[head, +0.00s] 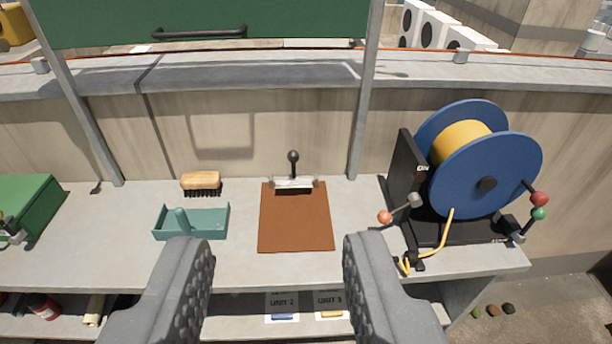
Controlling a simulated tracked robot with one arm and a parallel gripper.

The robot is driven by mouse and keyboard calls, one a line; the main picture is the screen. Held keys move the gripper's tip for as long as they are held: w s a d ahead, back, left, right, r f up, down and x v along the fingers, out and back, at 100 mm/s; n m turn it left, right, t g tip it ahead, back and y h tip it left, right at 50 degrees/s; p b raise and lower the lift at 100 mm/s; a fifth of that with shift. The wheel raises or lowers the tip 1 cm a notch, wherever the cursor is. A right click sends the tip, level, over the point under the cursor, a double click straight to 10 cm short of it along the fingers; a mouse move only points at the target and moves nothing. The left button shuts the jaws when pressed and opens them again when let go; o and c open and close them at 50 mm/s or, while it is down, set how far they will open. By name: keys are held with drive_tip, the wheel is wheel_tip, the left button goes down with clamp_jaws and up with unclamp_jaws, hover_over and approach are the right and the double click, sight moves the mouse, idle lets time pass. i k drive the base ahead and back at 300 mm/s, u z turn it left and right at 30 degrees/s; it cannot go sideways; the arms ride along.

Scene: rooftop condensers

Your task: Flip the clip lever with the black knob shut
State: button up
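The clip lever with the black knob (293,157) stands up from a silvery clip bar (293,183) at the back edge of a brown clipboard (296,222). The lever points upward, with its knob at the top. The board lies flat on the grey bench, and nothing is seen on it. My gripper (276,285) is open and empty in the foreground, its two grey fingers wide apart. The fingers are nearer to the camera than the clipboard, and the lever shows between and beyond them.
A teal tray (218,222) and a wooden brush (201,182) lie left of the clipboard. A blue reel (484,170) with yellow line, a dark stand and coloured knobs fills the right. A green box (30,208) sits far left. A green panel (200,22) hangs above between grey posts.

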sight(293, 156)
drive_tip(key=z, duration=0.05)
drive_tip(key=i, duration=1)
drive_tip(key=z, duration=0.5)
